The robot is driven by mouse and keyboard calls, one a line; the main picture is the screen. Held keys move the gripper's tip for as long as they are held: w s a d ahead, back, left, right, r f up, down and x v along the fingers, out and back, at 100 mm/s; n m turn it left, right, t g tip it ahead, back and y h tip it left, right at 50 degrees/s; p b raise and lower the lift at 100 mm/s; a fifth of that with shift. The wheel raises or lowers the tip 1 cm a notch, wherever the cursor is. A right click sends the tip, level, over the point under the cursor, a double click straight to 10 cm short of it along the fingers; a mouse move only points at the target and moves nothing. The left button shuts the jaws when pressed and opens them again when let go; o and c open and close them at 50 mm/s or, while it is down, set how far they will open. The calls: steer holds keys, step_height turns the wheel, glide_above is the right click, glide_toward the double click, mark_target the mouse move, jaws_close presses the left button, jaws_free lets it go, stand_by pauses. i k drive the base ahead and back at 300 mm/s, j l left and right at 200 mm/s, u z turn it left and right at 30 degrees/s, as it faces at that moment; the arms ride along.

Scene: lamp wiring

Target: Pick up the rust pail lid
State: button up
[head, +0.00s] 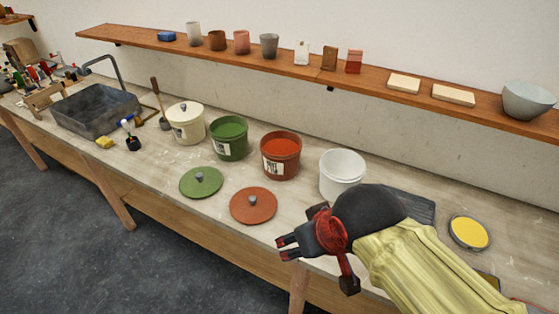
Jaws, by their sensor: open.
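The rust pail lid (266,209) lies flat on the workbench. It is a round, rust-red disc with a small grey knob (253,200) on top. It lies in front of the open rust pail (280,167), which has a white label and bright red-orange contents. My gripper (281,248) is open and empty. It is just to the lower right of the lid in the picture, near the bench's front edge, with its fingers pointing left. It appears apart from the lid. Its height above the bench is hard to tell.
A green lid (194,188) lies left of the rust lid, in front of a green pail (229,150). A cream lidded pail (186,130) and a white pail (338,185) stand along the bench. A shelf (290,66) with cups runs above. Bare bench surrounds the lids.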

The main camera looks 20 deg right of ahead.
mark_target(250, 206)
steer(key=z, duration=0.8)
steer(key=i+j+z, duration=0.15)
steer(key=j+z, duration=0.8)
steer(key=j, duration=0.3)
steer(key=j+z, duration=0.5)
steer(key=j, duration=0.15)
steer(key=k+j, duration=0.1)
steer(key=j, duration=1.2)
steer(key=k+j+z, duration=0.1)
steer(key=j, duration=0.5)
steer(key=k, duration=0.05)
